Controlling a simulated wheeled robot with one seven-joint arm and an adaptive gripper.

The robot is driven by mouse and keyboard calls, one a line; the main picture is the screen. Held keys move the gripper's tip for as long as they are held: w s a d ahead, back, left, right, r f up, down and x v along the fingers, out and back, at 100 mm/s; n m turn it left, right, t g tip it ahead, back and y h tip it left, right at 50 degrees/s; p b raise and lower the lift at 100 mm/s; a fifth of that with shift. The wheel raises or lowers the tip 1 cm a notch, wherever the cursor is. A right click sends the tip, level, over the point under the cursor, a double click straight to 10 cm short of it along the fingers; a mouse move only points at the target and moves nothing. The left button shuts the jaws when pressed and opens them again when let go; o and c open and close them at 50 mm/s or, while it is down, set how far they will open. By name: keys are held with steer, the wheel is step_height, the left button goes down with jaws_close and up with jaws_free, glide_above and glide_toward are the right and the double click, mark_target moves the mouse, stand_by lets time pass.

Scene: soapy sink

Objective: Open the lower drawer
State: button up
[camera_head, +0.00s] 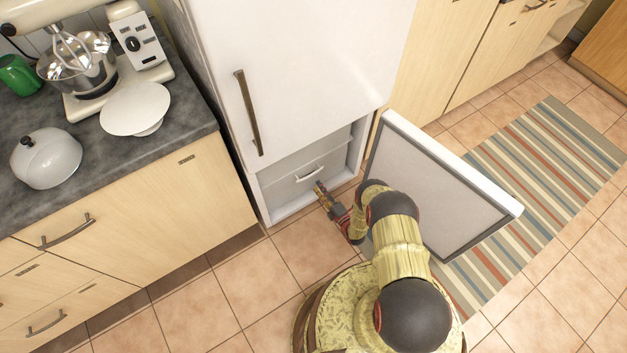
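The white fridge (290,60) stands at the centre. Its lower door (430,185) is swung wide open to the right. Inside the lower compartment is a grey-white drawer front (285,187) with a light bar handle (309,175); it appears shut. My gripper (320,187) is at the compartment opening, its tip just below and to the right of the handle. I cannot tell whether it touches the handle. The fingers are too small to tell whether they are open or shut. Any drawer lower down is not clearly visible.
Wooden cabinets and a dark counter (90,165) with a mixer (95,65), a white plate-like dish (136,108) and a lidded pot (47,158) are at left. The open door stands close to my arm's right. Tiled floor (215,300) is clear at front left; a striped rug (540,160) lies right.

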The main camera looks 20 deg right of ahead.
steer(key=shift+b+x, duration=0.9)
steer(key=shift+x, duration=2.05)
steer(key=shift+c, duration=1.2)
jaws_close()
